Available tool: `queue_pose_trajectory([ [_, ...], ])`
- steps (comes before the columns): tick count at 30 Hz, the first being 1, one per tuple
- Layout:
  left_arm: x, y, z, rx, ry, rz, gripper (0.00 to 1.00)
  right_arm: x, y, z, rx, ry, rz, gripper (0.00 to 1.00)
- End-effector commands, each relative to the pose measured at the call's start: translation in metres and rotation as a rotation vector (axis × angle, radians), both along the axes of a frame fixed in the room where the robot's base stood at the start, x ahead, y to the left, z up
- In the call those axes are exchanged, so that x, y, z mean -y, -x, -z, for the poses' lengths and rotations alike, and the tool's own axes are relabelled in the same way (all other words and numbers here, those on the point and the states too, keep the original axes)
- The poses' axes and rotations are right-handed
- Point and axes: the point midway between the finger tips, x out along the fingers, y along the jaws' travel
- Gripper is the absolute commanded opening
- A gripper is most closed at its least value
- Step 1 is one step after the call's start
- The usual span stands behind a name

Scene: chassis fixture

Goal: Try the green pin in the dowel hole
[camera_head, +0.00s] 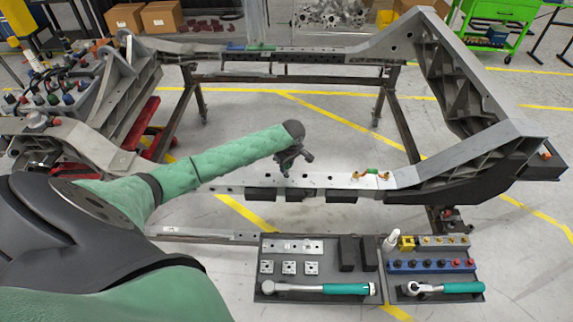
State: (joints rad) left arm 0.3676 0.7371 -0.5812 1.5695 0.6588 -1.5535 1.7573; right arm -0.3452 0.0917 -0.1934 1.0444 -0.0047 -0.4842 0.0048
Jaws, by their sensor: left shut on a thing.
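My left arm reaches in from the left, and my left gripper (288,163) is above the near rail (335,181) of the chassis frame. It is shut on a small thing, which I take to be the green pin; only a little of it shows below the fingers. The rail's top has several small dark holes, and the gripper is over its left-middle part. I cannot tell whether the pin touches the rail or which hole is under it. A small green piece with yellow and red ends (372,172) sits on the rail further right. My right gripper is out of view.
A dark tool tray (330,285) in front of the rail holds plates, black blocks and a teal-handled wrench. A second tray (435,290) holds sockets and a ratchet. A tall angled casting (455,90) rises at the right; another part-laden casting (130,85) stands left.

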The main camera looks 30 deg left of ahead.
Motion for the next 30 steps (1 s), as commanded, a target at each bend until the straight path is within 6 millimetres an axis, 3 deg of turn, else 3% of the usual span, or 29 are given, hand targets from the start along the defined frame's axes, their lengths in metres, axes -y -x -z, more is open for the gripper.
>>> queue_pose_trajectory([
  [11, 0.0, 0.0, 0.009, -0.001, 0.0, -0.001, 0.0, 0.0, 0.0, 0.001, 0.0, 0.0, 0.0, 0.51],
  [30, 0.0, 0.0, 0.008, 0.0, 0.0, -0.001, 0.0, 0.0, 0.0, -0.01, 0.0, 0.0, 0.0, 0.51],
])
